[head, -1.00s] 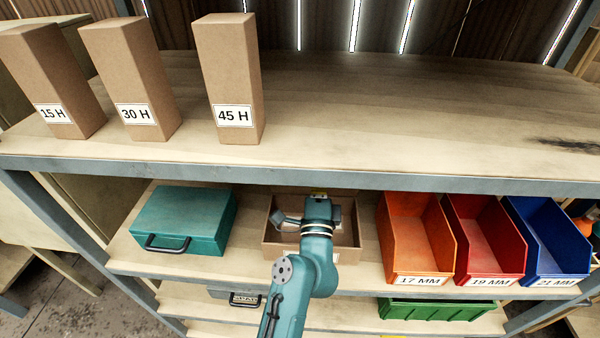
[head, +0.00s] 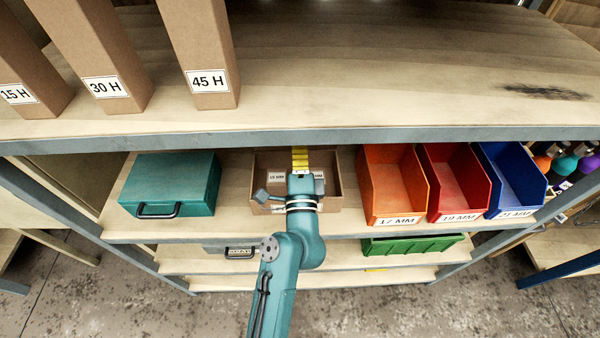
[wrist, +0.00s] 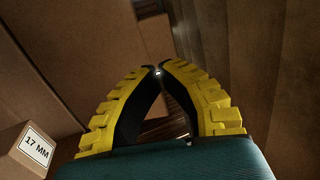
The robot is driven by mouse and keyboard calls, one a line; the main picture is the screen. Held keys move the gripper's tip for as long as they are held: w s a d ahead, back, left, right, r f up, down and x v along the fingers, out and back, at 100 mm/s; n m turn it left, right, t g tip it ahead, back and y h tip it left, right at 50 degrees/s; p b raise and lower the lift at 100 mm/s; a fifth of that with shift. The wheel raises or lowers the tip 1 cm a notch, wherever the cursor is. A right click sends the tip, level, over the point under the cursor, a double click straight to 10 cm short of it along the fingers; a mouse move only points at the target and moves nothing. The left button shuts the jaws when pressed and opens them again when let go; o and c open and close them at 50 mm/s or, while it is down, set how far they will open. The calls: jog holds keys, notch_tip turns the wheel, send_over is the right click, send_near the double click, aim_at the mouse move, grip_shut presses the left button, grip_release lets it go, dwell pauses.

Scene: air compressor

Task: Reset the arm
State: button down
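My arm reaches up from the bottom of the head view to the middle shelf. My gripper (head: 300,158) has yellow ridged fingers and is over or inside the open cardboard bin (head: 333,185); the exact depth is hard to tell. My wrist hides part of the bin in the head view.
A teal case (head: 172,184) stands left of the bin. Orange (head: 392,185), red (head: 455,180) and blue (head: 512,178) bins stand to the right. The upper shelf edge (head: 300,138) runs close above my gripper. Tall boxes, including 45 H (head: 203,50), stand on the upper shelf.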

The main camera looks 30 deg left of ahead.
jog(key=v, duration=0.8)
jog(key=shift+s+b, duration=0.2)
jog(key=shift+b, duration=0.2)
jog(key=shift+d+f, duration=0.1)
